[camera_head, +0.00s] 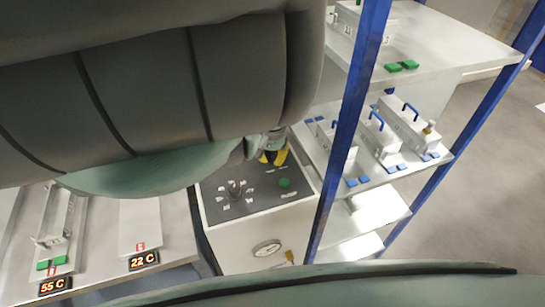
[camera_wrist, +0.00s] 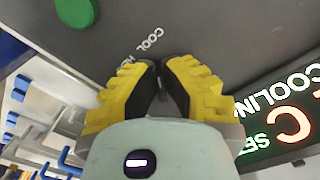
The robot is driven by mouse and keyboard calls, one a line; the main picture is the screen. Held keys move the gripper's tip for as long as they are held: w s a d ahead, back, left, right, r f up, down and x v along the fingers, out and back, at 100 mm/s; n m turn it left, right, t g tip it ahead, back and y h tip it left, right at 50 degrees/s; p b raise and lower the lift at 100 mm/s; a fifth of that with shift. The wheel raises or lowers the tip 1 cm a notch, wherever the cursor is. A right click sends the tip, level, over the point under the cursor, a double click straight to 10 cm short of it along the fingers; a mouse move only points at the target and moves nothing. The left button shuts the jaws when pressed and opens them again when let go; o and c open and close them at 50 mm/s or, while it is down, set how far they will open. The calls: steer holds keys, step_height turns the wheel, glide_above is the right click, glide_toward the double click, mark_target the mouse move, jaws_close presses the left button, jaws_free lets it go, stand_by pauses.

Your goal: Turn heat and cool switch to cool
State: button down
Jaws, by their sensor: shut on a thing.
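My gripper (camera_head: 273,157) reaches over the far edge of the control panel (camera_head: 256,206) on the white box in the head view. In the wrist view its yellow, ridged fingers (camera_wrist: 162,68) are closed on the small dark heat and cool switch (camera_wrist: 163,92), mostly hidden between the pads. The white COOL label (camera_wrist: 151,39) and part of a HEAT label (camera_wrist: 125,55) are on the dark panel just beyond the fingertips. Which way the switch points cannot be told. In the head view the switch is hidden by my gripper.
A blue-posted shelf (camera_head: 347,130) stands close right. A table (camera_head: 180,247) is left.

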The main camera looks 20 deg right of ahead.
mark_target(272, 156)
stand_by(0.3)
steer(key=c, duration=1.1)
jaws_free()
steer(key=shift+r, duration=0.1)
step_height(272, 156, up, 7)
steer(key=shift+f, duration=0.1)
steer(key=shift+r, duration=0.25)
